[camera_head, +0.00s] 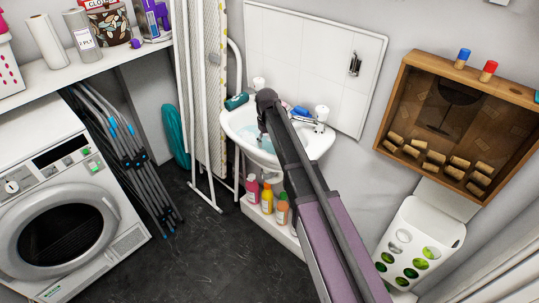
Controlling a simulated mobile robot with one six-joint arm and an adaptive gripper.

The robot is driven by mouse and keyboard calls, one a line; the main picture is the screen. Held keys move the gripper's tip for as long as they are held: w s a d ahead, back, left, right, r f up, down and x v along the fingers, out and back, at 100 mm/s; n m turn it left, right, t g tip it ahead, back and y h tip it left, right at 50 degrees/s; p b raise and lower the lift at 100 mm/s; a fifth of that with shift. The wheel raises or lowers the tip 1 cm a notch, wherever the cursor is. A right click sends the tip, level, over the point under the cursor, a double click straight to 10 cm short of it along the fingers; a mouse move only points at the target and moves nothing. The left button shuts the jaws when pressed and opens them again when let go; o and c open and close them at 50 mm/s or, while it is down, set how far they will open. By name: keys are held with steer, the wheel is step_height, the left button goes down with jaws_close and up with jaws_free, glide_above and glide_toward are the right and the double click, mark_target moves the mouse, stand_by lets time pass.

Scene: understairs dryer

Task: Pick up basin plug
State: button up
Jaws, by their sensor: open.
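The white basin (318,146) is fixed to the wall in the middle of the view, with pale blue in its bowl. My arm reaches over it from the lower right and covers much of the bowl. The small dark end of my gripper (262,137) hangs over the bowl's left part. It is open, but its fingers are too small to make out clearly. I cannot pick out the basin plug; it is hidden or too small to see.
A dark green item (236,101) and a blue item (300,111) lie on the basin's back rim, near the white taps (321,113). Several bottles (267,198) stand below. A folded white rack (205,190) stands left. A wooden wall box (455,125) hangs right. Dark floor (200,250) is open in front.

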mark_target(267, 148)
steer(key=shift+w+a+f+b, duration=0.1)
steer(key=shift+w+f+b, duration=0.05)
steer(key=shift+f+b, duration=2)
steer(key=shift+f, duration=0.1)
jaws_close()
